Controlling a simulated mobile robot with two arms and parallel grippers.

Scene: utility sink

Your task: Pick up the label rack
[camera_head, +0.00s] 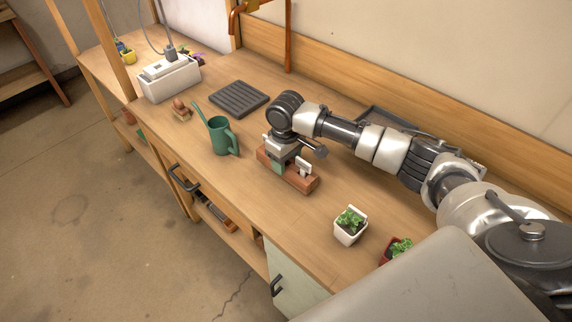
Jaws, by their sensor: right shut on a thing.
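The label rack (303,181) is a reddish-brown wooden block with upright white labels and a green piece at its front. It sits at the middle of the wooden bench, and I cannot tell whether it touches the bench top. My right gripper (278,158) reaches down over the rack's left part and is shut on it. The gripper hides part of the rack's top and back. My left gripper is not in view.
A green watering can (221,137) stands just left of the rack. Potted plants (350,225) (399,249) stand toward the right front. A dark ribbed tray (239,97) and a white box (170,80) are farther left. Bare bench lies between rack and plants.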

